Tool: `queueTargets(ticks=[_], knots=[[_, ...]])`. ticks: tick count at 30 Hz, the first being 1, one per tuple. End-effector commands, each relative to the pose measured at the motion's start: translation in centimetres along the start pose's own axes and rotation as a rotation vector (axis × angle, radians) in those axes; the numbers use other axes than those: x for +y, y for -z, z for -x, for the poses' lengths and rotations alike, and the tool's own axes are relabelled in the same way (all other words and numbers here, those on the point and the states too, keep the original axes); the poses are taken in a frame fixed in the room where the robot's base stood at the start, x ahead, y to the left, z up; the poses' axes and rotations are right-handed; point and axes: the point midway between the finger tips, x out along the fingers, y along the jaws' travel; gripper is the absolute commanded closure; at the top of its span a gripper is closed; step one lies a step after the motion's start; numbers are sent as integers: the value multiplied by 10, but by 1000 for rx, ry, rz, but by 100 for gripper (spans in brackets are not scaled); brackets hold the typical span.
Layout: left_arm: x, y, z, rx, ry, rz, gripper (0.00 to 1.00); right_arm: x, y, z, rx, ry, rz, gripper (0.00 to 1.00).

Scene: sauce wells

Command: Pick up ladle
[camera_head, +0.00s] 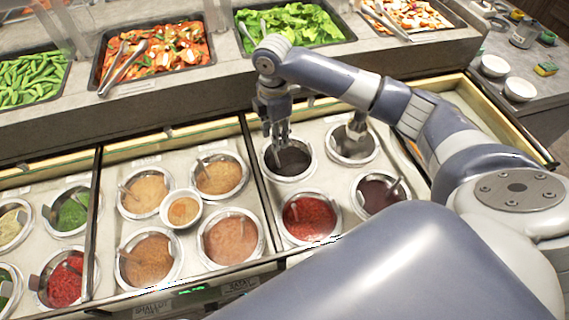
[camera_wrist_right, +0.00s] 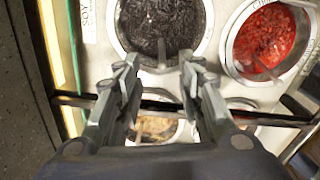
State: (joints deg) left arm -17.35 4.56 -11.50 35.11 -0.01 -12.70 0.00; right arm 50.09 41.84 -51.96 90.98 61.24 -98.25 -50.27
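My right gripper (camera_head: 282,142) is over the well of black sauce (camera_head: 288,163), pointing down. In the right wrist view, its two fingers (camera_wrist_right: 160,78) are apart with nothing clearly held between them. The black sauce well (camera_wrist_right: 160,20) lies beyond the fingertips there. A pale, thin ladle handle (camera_wrist_right: 162,52) shows at that well's near rim, in the gap ahead of the fingers. I cannot tell whether the fingers touch it. In the head view the gripper hides most of this handle. My left gripper is not in view.
A red sauce well (camera_head: 308,218), a dark purple one (camera_head: 378,194) and a grey metal well (camera_head: 352,146) stand close by, with ladles in several wells. A small bowl (camera_head: 183,210) sits among the brown sauces. Vegetable trays (camera_head: 152,56) line the shelf behind.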

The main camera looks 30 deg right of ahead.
Motion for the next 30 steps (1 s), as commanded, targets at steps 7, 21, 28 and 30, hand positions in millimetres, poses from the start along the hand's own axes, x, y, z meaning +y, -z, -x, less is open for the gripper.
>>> queueTargets(ticks=[7,21,28,30], knots=[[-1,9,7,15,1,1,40,-1,0,-34,0,3,0,65],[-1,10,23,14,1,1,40,0,5,-86,-1,2,0,65],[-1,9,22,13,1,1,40,1,5,-91,-1,0,0,65],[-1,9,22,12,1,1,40,1,5,-91,-1,0,1,69]])
